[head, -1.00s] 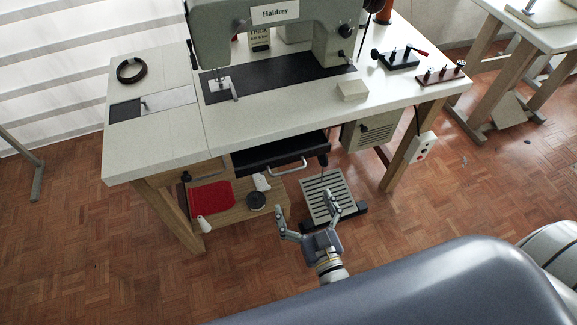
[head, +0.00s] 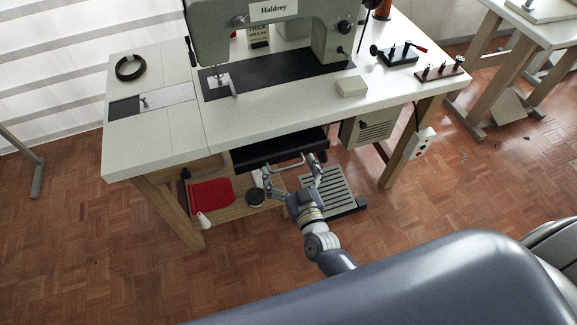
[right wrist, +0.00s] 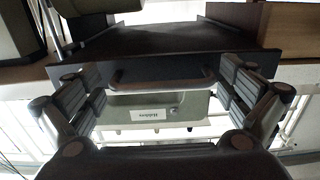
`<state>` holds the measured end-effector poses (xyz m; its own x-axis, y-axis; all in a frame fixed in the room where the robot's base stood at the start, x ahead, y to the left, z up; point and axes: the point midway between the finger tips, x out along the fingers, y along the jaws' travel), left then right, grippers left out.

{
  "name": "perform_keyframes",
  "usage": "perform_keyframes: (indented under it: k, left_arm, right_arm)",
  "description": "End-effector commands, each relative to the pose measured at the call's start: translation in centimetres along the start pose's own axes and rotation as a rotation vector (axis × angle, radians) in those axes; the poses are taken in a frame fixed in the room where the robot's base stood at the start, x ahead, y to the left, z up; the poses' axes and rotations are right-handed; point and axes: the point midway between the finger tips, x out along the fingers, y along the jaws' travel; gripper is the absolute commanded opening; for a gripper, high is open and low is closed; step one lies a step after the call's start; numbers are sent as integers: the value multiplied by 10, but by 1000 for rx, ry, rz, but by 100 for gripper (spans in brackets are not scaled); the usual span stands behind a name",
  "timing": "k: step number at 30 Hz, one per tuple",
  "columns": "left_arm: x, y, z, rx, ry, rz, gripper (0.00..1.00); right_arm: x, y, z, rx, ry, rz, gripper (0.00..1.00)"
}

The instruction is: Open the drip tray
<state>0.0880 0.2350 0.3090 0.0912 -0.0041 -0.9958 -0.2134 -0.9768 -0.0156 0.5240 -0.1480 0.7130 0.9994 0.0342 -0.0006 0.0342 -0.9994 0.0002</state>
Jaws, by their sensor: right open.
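The drip tray (head: 266,155) is a shallow black tray under the front edge of the sewing table, with a pale metal bar handle (head: 288,164) on its front. In the right wrist view the dark tray front (right wrist: 135,66) and its handle (right wrist: 160,76) lie ahead, between the fingers. My right gripper (head: 291,169) is open, with its fingers spread to either side of the handle. It also shows in the right wrist view (right wrist: 160,88), with nothing seen clamped between the fingers. My left gripper is not in view.
The white table (head: 255,125) overhangs the tray. A slatted foot pedal (head: 335,190) stands on the floor, and a grey box (head: 366,131) hangs at right.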

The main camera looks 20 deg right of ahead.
Motion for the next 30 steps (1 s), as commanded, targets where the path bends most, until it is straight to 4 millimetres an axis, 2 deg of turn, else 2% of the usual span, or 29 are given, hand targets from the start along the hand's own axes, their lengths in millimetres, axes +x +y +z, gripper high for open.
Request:
perform_keyframes:
  k: [2, 9, 10, 13, 16, 24, 27, 30]
  left_arm:
    - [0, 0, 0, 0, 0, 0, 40]
    - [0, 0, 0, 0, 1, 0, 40]
    - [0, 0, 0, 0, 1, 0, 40]
    - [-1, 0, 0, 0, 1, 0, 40]
    - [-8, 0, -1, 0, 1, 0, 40]
    - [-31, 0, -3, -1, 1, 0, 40]
    - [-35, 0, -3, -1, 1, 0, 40]
    - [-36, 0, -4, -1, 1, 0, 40]
  right_arm:
    - [0, 0, 0, 0, 0, 0, 98]
    - [0, 0, 0, 0, 0, 1, 46]
    - [0, 0, 0, 0, 0, 1, 42]
    - [-3, 1, 0, 0, -1, 1, 42]
    - [-15, 1, -1, -1, -4, 3, 42]
    - [-88, 1, -1, -2, -9, 3, 42]
    - [-109, 2, 0, -2, -7, 3, 42]
    - [-120, 2, 1, -2, -5, 3, 42]
